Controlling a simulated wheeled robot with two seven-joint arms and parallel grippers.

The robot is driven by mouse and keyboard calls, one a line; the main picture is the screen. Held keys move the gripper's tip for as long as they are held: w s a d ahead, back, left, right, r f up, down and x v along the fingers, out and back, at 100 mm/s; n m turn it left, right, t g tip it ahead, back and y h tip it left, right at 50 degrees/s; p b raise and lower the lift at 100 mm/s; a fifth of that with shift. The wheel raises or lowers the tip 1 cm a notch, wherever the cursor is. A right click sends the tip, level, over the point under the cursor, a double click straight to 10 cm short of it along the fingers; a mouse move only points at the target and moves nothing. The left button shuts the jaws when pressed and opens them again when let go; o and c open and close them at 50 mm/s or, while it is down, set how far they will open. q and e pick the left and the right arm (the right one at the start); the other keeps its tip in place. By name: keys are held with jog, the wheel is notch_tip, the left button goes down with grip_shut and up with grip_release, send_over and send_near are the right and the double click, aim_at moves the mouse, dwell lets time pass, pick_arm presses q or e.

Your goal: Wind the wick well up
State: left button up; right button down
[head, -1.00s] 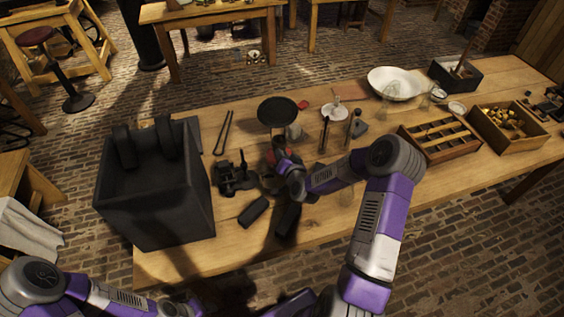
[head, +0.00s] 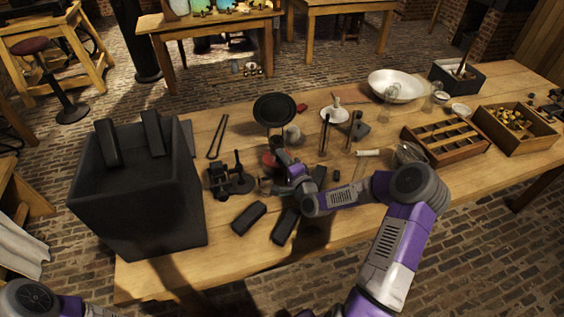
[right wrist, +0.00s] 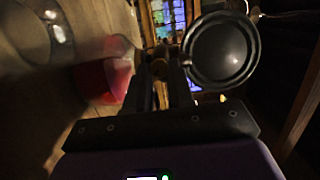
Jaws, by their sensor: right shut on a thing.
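My right gripper (head: 268,181) is low over the middle of the table, beside a small red object (head: 270,161) that the arm partly covers. In the right wrist view my right gripper (right wrist: 163,72) has its two dark fingers shut on a small brass-coloured knob (right wrist: 159,68). A red glass-like body (right wrist: 107,80) shows just left of the fingers. The wick itself cannot be made out. My left gripper is outside the views; only part of my left arm shows at the lower left.
A round black plate (head: 274,109) stands behind the gripper. Black blocks (head: 249,218) lie in front. A large dark box (head: 135,205) is at left. A slotted wooden tray (head: 446,141) and a white bowl (head: 396,84) are at right. The table's front edge is mostly clear.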

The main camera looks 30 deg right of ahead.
jog(key=shift+f+m+t+b, duration=0.1)
jog(key=shift+m+t+b, duration=0.3)
jog(key=shift+m, duration=0.5)
jog(key=c, duration=1)
grip_release()
jog(key=s, duration=0.5)
jog(key=s+p, duration=0.1)
jog(key=s, duration=0.1)
jog(key=shift+s+a+f, duration=0.2)
jog(key=shift+s+f, duration=0.05)
